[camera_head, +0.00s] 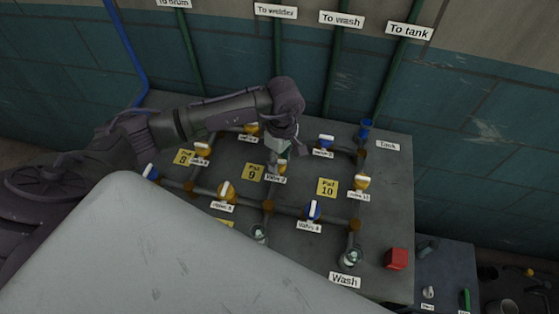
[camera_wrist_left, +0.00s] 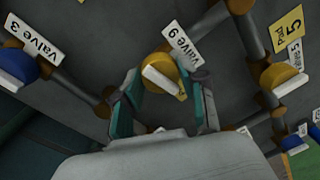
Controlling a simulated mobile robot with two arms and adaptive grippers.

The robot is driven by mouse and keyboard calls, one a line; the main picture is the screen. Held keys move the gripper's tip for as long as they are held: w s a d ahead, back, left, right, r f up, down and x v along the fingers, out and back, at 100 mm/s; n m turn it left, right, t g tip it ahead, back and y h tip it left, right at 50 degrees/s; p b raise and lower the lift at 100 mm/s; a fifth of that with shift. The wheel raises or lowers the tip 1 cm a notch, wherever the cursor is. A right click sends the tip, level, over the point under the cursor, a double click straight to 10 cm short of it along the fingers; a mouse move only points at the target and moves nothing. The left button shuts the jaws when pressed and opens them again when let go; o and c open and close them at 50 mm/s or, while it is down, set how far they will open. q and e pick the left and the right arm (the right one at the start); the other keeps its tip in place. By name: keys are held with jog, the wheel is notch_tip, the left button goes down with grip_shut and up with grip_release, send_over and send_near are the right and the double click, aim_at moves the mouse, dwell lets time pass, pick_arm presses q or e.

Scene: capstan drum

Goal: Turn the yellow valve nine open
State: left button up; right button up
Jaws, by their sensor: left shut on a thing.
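Yellow valve nine (camera_wrist_left: 165,66) sits in the middle of the left wrist view beside its "Valve 9" label (camera_wrist_left: 181,44). Its white handle bar (camera_wrist_left: 160,78) lies diagonally, from upper left to lower right. My left gripper (camera_wrist_left: 165,90) has a teal-padded finger on each side of this valve and is shut on it. In the head view my left gripper (camera_head: 281,156) comes down from above onto the valve, which it mostly hides; the label shows just below. My right gripper is not in view.
Other yellow and blue valves stand close by on the pipes, such as blue valve three (camera_wrist_left: 18,66) and a yellow valve (camera_wrist_left: 279,78). A red block (camera_head: 396,258) is at the panel's right edge. Green pipes (camera_head: 333,75) rise along the wall behind.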

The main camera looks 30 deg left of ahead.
pick_arm(q)
jog(key=n+b, duration=0.1)
jog(key=n, duration=0.1)
jog(key=n+b, duration=0.2)
jog(key=shift+a+f+n, duration=0.1)
jog(key=shift+f+n, duration=0.1)
jog(key=shift+n, duration=0.1)
jog(key=n+b, duration=0.2)
jog(key=n, duration=0.1)
jog(key=shift+n+h, duration=0.3)
jog(key=n+b, duration=0.2)
jog(key=n, duration=0.2)
jog(key=shift+r+b, duration=0.1)
jog(key=shift+b, duration=0.2)
jog(key=shift+r+n+t+b, duration=0.1)
jog(key=shift+n+t+b, duration=0.4)
jog(key=shift+n, duration=1.3)
jog(key=o, duration=1.1)
jog(key=shift+o, duration=0.2)
